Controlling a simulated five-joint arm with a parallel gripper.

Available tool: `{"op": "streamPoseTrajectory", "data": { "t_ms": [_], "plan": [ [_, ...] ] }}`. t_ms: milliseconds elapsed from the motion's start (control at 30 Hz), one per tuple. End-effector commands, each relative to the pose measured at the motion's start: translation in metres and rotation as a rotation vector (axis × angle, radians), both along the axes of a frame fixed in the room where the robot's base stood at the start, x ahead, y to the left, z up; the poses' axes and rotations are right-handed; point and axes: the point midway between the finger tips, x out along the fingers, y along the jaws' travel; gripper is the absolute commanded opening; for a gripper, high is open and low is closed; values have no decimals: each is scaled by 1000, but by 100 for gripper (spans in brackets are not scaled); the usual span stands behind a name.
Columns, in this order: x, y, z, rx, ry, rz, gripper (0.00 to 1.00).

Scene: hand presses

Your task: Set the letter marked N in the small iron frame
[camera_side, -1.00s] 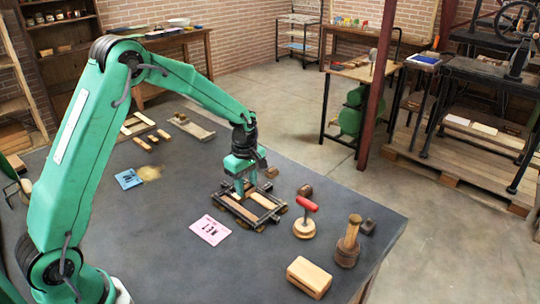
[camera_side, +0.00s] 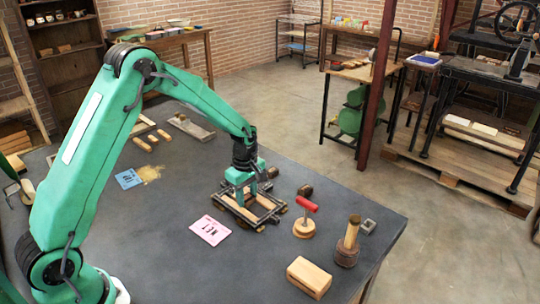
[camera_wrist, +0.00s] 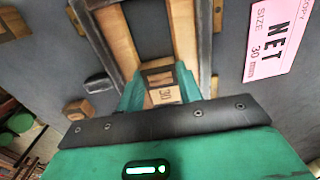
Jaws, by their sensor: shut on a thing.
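The small iron frame (camera_side: 276,218) lies on the dark table with pale wooden strips (camera_wrist: 118,40) inside it. My gripper (camera_side: 246,196) is low over the frame, pointing down. In the wrist view my gripper (camera_wrist: 160,92) is shut on a small wooden letter block (camera_wrist: 160,73), between the two strips. The block's near side bears a mark like "30". Its letter cannot be read, and I cannot tell whether it touches the bottom of the frame.
A pink card (camera_side: 210,230) reading NET lies left of the frame. A loose block (camera_wrist: 78,110) lies outside the frame. A blue card (camera_side: 129,179) lies farther left.

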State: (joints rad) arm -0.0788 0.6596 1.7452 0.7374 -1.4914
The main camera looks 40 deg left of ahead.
Motion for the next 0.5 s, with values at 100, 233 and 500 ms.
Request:
{"op": "streamPoseTrajectory", "data": {
  "t_ms": [100, 233, 500],
  "plan": [
    [0, 0, -7, 0, 0, 0, 15],
    [0, 0, -11, 0, 2, 0, 15],
    [-1, 0, -16, 0, 3, 0, 15]
  ]
}}
